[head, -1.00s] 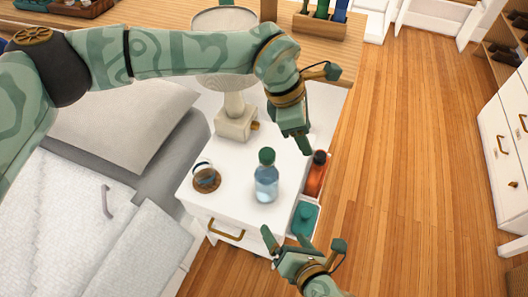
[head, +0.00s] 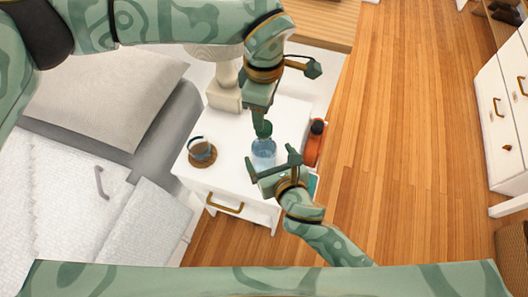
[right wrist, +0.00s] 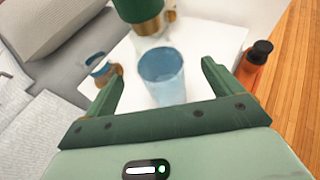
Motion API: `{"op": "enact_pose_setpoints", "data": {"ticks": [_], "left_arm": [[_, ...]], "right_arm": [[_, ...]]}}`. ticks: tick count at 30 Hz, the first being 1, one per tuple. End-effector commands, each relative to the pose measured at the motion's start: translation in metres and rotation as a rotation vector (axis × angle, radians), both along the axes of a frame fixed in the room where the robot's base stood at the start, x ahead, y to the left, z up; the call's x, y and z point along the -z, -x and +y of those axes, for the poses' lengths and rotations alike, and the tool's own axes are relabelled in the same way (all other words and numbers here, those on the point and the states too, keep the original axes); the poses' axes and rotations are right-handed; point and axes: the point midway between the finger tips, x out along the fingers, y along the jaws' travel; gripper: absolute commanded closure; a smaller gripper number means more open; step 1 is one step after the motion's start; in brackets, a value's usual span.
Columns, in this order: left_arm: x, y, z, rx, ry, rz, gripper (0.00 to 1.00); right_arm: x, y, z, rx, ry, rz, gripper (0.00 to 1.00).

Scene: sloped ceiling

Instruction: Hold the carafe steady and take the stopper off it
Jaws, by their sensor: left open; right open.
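The carafe (head: 263,150), a pale blue glass bottle, stands upright on the white nightstand (head: 238,180). Its green stopper (head: 263,129) sits at its top. My left gripper (head: 262,122) is open and points down at the stopper, partly covering it; whether it touches cannot be told. My right gripper (head: 272,160) is open at the carafe's front, its fingers to either side of the lower body and hiding part of it. In the right wrist view the carafe's body (right wrist: 163,75) shows between the two open fingers (right wrist: 160,85), with a gap on each side.
An orange bottle (head: 314,142) with a dark cap is to the right. A lamp (head: 225,93) stands behind on the nightstand. The bed is at left; open wooden floor (head: 400,150) is at right.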

Motion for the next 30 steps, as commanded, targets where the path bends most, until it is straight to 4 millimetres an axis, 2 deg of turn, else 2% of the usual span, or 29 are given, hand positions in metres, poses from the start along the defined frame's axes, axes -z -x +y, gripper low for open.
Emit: {"op": "enact_pose_setpoints", "data": {"ticks": [3,9,15,22,29,30], "left_arm": [[0.0,0.0,0.0,0.0,0.0,0.0,0.45],[0.0,0.0,0.0,-0.001,0.0,0.0,0.45],[0.0,0.0,0.0,-0.001,0.001,0.0,0.45],[0.0,0.0,0.0,-0.001,0.001,0.0,0.45],[0.0,0.0,0.0,-0.001,0.001,0.0,0.45],[0.0,0.0,0.0,-0.001,0.001,-0.001,0.37]], "right_arm": [[0.009,-0.023,0.009,0.001,-0.002,0.0,0.09],[0.021,-0.049,0.019,0.001,-0.002,0.001,0.09],[0.026,-0.058,0.022,-0.001,-0.001,0.0,0.09],[0.026,-0.058,0.022,-0.001,-0.001,0.0,0.09],[0.026,-0.058,0.022,-0.001,-0.001,0.0,0.73],[0.026,-0.058,0.022,-0.001,-0.001,0.0,0.76]]}}
